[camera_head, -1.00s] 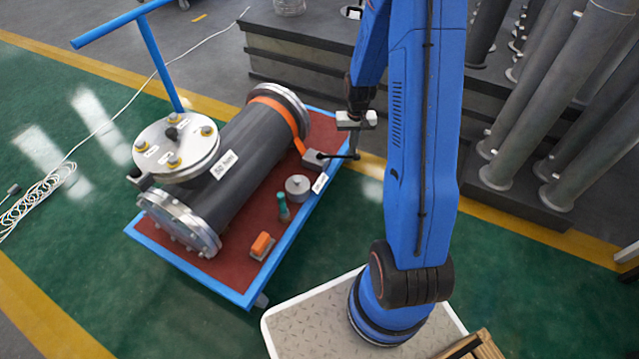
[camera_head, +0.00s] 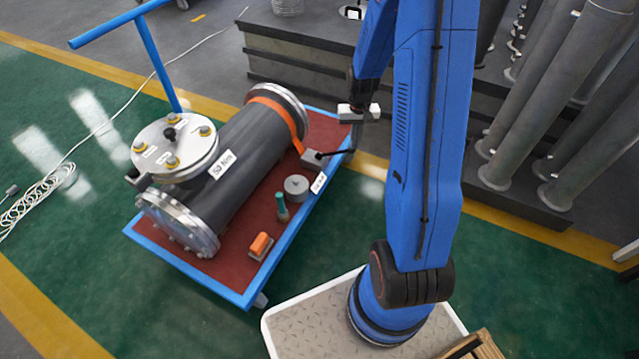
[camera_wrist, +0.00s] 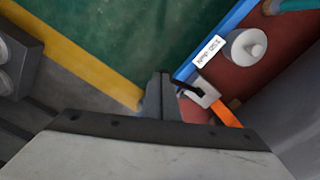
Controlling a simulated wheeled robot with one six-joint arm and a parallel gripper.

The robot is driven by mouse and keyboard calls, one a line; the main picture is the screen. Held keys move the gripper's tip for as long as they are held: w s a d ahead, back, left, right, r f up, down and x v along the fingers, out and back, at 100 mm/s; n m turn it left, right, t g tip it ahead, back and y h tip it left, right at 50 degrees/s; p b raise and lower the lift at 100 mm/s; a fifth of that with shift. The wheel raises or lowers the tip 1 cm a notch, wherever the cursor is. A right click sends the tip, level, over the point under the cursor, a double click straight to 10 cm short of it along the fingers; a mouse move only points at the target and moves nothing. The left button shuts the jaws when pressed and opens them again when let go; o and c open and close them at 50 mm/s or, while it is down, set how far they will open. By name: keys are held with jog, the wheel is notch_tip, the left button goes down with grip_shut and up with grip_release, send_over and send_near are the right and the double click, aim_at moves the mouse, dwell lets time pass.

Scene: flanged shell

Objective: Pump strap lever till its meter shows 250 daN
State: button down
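The orange strap (camera_head: 284,112) goes round the far end of a dark cylindrical shell (camera_head: 245,160) on a red-topped cart. Its grey ratchet box (camera_head: 312,159) sits beside the shell, and the black strap lever (camera_head: 338,154) sticks out to the right. My gripper (camera_head: 355,147) points down at the lever's outer end. In the wrist view the fingers (camera_wrist: 161,96) are close together, and the lever (camera_wrist: 189,87) runs from the ratchet box (camera_wrist: 205,93) to them; they look shut on its end. A white label (camera_wrist: 207,51) lies near the ratchet; its text and any meter reading are unclear.
A grey round piece (camera_head: 297,186), a green-topped tool (camera_head: 281,206) and an orange block (camera_head: 261,246) lie on the cart (camera_head: 225,278). A flanged lid (camera_head: 176,146) stands at its left. Dark pipes (camera_head: 560,130) and a low block are at the right. Green floor lies in front.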

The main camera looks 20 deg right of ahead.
notch_tip(320, 180, up, 7)
jog(key=shift+r, duration=0.15)
dwell(0.4)
dwell(1.1)
jog(key=shift+w+a+f, duration=0.25)
jog(key=shift+w+f, duration=0.05)
jog(key=shift+f, duration=0.25)
jog(key=shift+w+a+f, duration=0.2)
jog(key=shift+w+f, duration=0.15)
jog(key=shift+f, duration=0.15)
jog(key=shift+w+a+f, duration=0.25)
jog(key=shift+w+f, duration=0.05)
jog(key=shift+f, duration=0.25)
